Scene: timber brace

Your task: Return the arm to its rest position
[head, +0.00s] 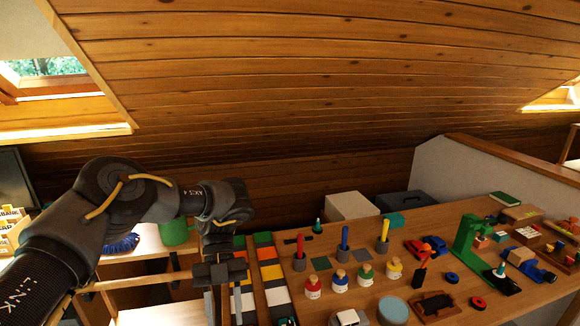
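My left arm comes in from the left edge and bends over to its gripper (222,295), which points down at the lower middle-left of the head view. The gripper is over the left end of the long wooden table (330,250), in front of the rows of coloured blocks. Its fingertips run toward the lower edge of the picture, and I cannot tell whether they are apart or closed. No held object is clear. My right arm and gripper are not in view.
A light timber rail (135,283) runs just left of the gripper.

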